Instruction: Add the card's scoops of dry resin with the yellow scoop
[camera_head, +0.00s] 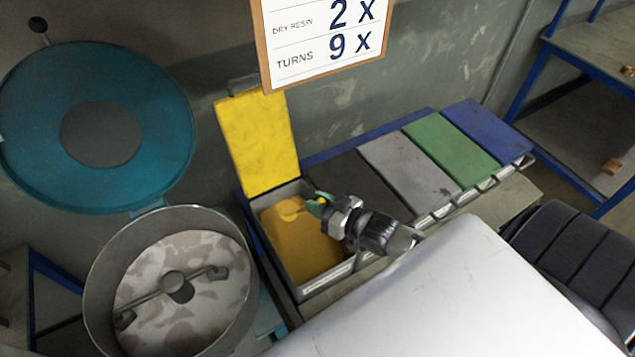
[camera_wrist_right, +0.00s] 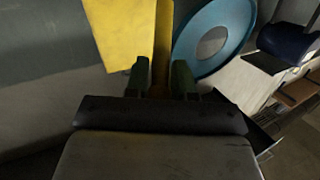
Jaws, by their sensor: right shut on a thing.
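The card (camera_head: 325,42) on the wall reads dry resin 2 X and turns 9 X. The dry resin bin (camera_head: 318,285) stands open, its yellow lid (camera_head: 257,140) raised, with yellow powder (camera_head: 300,250) inside. My right gripper (camera_head: 317,206) is over the bin's far part, shut on the yellow scoop (camera_head: 290,208). The scoop's bowl is over or in the powder; I cannot tell if it touches or how full it is. In the right wrist view the handle (camera_wrist_right: 162,62) stands between the fingers. The left gripper is out of view.
A round mixing drum (camera_head: 101,285) stands open at left, with a paddle (camera_head: 175,286) over blotchy pale contents. Its teal lid (camera_head: 150,80) is raised behind. Closed black, grey, green (camera_head: 452,148) and blue (camera_head: 487,130) lids continue the bin row to the right.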

